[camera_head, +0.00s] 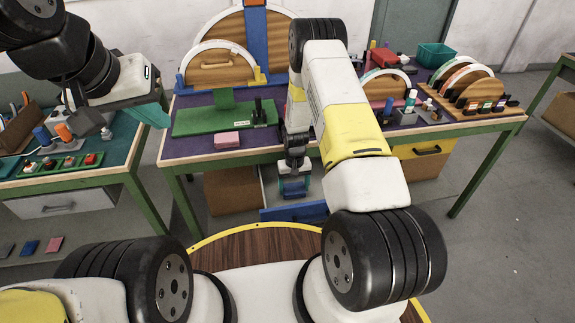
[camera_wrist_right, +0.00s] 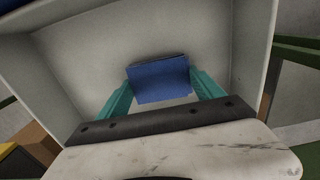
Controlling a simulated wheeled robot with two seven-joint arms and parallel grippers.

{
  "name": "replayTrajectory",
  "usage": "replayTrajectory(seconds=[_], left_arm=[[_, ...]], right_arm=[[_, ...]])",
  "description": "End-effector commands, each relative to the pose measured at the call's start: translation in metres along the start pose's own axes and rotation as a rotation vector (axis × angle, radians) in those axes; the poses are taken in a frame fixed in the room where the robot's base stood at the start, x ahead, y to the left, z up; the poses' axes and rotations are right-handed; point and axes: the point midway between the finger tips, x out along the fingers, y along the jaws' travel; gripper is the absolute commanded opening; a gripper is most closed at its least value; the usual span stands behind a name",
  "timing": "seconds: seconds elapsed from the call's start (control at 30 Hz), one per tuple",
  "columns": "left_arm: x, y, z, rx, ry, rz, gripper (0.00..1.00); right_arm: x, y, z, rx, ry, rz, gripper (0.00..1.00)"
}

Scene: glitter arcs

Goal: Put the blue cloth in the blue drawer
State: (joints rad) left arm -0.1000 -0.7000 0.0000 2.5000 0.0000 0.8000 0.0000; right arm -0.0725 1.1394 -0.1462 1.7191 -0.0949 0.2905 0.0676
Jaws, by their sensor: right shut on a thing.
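The blue cloth (camera_wrist_right: 160,78) is a small flat blue piece between the teal fingers of my right gripper (camera_wrist_right: 161,84), which is shut on it. In the wrist view the cloth is over the pale inside of an open drawer (camera_wrist_right: 95,45), with walls around it; whether it touches the floor I cannot tell. In the head view my right gripper (camera_head: 293,188) is low in front of the table, just behind the blue front of the blue drawer (camera_head: 297,212). My left gripper (camera_head: 115,112) is raised at the left, its teal fingers apart and empty.
The purple-topped table (camera_head: 190,150) carries a green board (camera_head: 200,122), a pink block (camera_head: 227,140) and wooden arcs. A yellow-fronted drawer (camera_head: 425,150) is to the right. A side bench (camera_head: 105,175) stands at the left. The floor at the right is clear.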

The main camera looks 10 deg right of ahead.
Motion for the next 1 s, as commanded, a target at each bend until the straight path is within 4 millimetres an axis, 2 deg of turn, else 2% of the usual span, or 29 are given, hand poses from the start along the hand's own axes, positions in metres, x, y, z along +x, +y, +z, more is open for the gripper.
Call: replayTrajectory(seconds=[0.23, 0.27, 0.37, 0.67, 0.77, 0.87, 1.0], left_arm=[[0.000, 0.000, 0.000, 0.000, 0.000, 0.000, 0.00], [0.000, 0.000, 0.000, 0.000, 0.000, 0.000, 0.00], [0.000, 0.000, 0.000, 0.000, 0.000, 0.000, 0.00], [0.000, 0.000, 0.000, 0.000, 0.000, 0.000, 0.00], [0.000, 0.000, 0.000, 0.000, 0.000, 0.000, 0.00], [0.000, 0.000, 0.000, 0.000, 0.000, 0.000, 0.00], [0.000, 0.000, 0.000, 0.000, 0.000, 0.000, 0.00]], right_arm=[[0.003, 0.000, 0.000, 0.000, 0.000, 0.000, 0.38], [0.003, 0.000, 0.000, 0.000, 0.000, 0.000, 0.80], [0.003, 0.000, 0.000, 0.000, 0.000, 0.000, 0.98], [0.002, 0.000, 0.000, 0.000, 0.000, 0.000, 0.98], [-0.004, 0.000, -0.001, 0.000, 0.001, 0.000, 0.98], [-0.018, 0.000, -0.002, 0.000, 0.004, 0.000, 0.98], [-0.048, 0.000, -0.002, 0.001, 0.005, 0.000, 0.98]])
